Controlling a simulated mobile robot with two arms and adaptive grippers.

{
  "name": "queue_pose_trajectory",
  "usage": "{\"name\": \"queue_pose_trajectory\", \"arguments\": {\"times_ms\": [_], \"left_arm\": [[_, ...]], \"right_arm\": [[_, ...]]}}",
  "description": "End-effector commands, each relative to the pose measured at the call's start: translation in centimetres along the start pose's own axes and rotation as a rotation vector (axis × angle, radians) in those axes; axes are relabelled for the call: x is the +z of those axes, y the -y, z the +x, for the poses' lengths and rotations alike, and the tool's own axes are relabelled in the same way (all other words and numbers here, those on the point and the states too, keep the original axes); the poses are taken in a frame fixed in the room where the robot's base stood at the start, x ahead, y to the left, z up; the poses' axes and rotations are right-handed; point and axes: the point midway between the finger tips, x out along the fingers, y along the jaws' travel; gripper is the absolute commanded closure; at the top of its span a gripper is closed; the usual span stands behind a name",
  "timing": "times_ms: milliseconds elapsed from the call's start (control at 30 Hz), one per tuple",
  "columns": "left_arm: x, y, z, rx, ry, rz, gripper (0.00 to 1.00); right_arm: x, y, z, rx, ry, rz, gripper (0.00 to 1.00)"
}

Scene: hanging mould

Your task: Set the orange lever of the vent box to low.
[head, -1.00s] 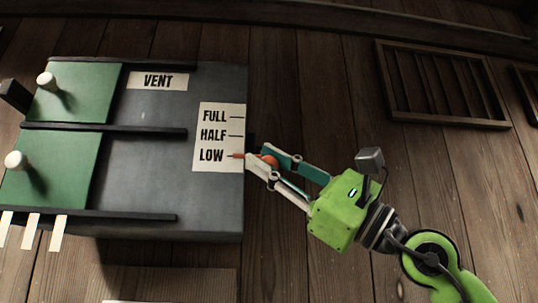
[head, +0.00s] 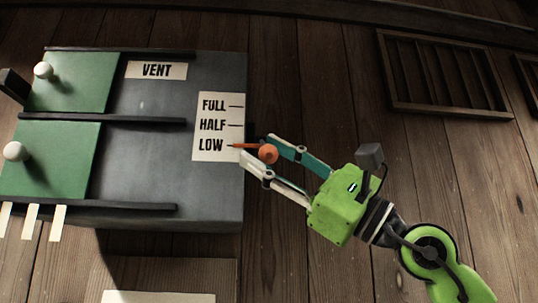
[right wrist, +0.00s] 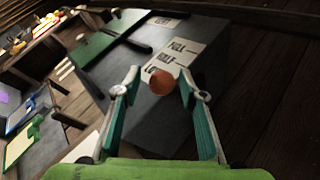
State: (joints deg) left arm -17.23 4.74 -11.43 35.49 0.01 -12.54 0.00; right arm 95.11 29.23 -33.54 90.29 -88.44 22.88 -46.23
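The vent box (head: 165,185) is a dark grey box on the plank wall, with a VENT label and a FULL, HALF, LOW scale (head: 218,127). Its orange lever (head: 268,154) has a round knob at the right side, and its thin pointer lines up with the LOW mark. My right gripper (head: 257,148) is open, with one finger above and one below the lever. In the right wrist view the orange knob (right wrist: 162,82) sits between the spread fingertips, with gaps visible on both sides. My left gripper is not in view.
Two green panels with white knobs (head: 43,70) (head: 15,151) sit between dark rails on the box's left. A slatted wooden frame (head: 440,75) is on the wall at upper right.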

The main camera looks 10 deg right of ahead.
Motion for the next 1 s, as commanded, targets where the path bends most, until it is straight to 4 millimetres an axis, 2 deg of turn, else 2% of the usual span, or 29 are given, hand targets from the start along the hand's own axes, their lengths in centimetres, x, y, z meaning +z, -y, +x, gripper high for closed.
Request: {"name": "queue_pose_trajectory", "arguments": {"times_ms": [167,400,600,800,1000], "left_arm": [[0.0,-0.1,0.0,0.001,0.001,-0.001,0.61],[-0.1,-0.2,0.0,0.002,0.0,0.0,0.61],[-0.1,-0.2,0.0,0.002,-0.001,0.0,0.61],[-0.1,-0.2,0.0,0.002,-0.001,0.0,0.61],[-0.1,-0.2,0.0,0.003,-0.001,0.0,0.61]], "right_arm": [[0.0,0.1,-1.8,-0.002,0.0,-0.001,0.62],[-0.2,0.1,-7.0,-0.002,-0.004,0.0,0.62],[-0.2,0.0,-10.4,-0.001,-0.003,0.0,0.62],[-0.1,0.0,-11.9,0.0,-0.001,0.0,0.62],[0.0,0.0,-12.1,0.0,0.0,0.0,0.62]]}}
